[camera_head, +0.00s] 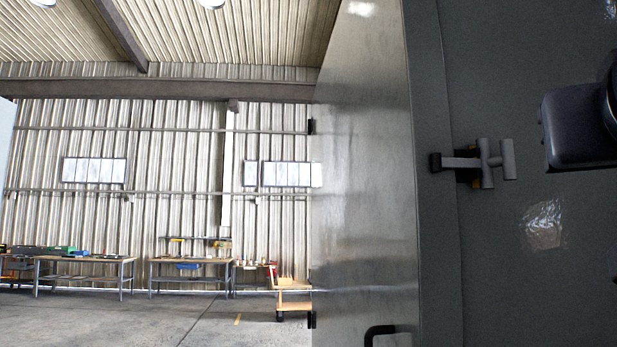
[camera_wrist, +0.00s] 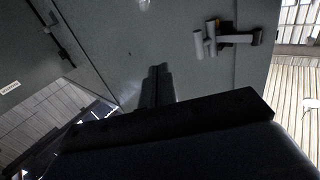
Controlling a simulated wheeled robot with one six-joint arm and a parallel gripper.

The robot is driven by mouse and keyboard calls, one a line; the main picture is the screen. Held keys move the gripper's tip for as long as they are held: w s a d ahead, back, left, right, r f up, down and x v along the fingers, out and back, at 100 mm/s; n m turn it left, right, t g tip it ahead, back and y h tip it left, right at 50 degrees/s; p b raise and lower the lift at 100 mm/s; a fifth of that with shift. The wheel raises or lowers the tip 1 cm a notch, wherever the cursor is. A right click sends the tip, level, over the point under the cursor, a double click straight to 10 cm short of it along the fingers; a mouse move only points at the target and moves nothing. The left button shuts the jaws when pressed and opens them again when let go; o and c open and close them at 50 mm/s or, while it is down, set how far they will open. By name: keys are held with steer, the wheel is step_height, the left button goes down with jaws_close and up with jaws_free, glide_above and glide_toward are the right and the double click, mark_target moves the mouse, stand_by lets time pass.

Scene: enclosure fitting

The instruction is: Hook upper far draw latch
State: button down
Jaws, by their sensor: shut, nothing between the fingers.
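The draw latch (camera_head: 484,161) is on the dark grey enclosure panel, near its left edge. It has a grey T-shaped handle and a bar running left across the seam to a dark catch (camera_head: 435,162). Whether the bar is hooked on the catch cannot be told. A little yellow shows beneath it. In the wrist view the latch (camera_wrist: 205,40) is at upper right, with its dark catch (camera_wrist: 256,37) to the right. My gripper (camera_wrist: 160,70) is shut and empty, apart from the latch, to its lower left in that view. Its fingers are not visible in the head view.
A tall grey enclosure side (camera_head: 365,180) with a dark handle (camera_head: 385,333) low down stands left of the latch. The wrist view shows a dark rod (camera_wrist: 58,40) at upper left. Workbenches (camera_head: 85,260) and a cart (camera_head: 293,297) stand far off, with open floor before them.

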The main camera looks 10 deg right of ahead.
steer(key=shift+s+a, duration=0.2)
steer(key=shift+s, duration=0.55)
steer(key=shift+s+a, duration=0.15)
steer(key=shift+s, duration=0.55)
steer(key=w+d+p, duration=0.1)
steer(key=w+d, duration=0.1)
steer(key=w, duration=1)
steer(key=shift+d+p, duration=0.2)
steer(key=shift+p, duration=0.1)
steer(key=shift+s, duration=0.1)
